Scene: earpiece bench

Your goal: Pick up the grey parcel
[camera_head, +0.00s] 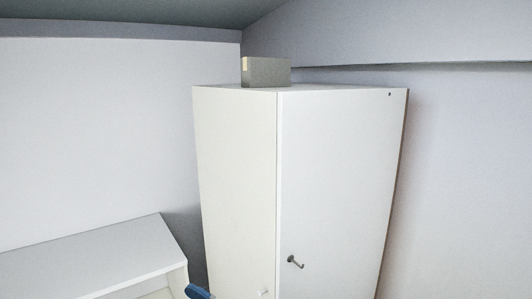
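The grey parcel (267,72) is a small box with a pale patch on its upper left. It sits on top of a tall white cabinet (237,175), near the top's front left edge. Neither of my grippers shows in the head view.
A white shelf or desk unit (95,258) stands at the lower left. A small blue object (198,292), partly cut off, shows at the bottom edge. Walls and a sloping ceiling enclose the corner.

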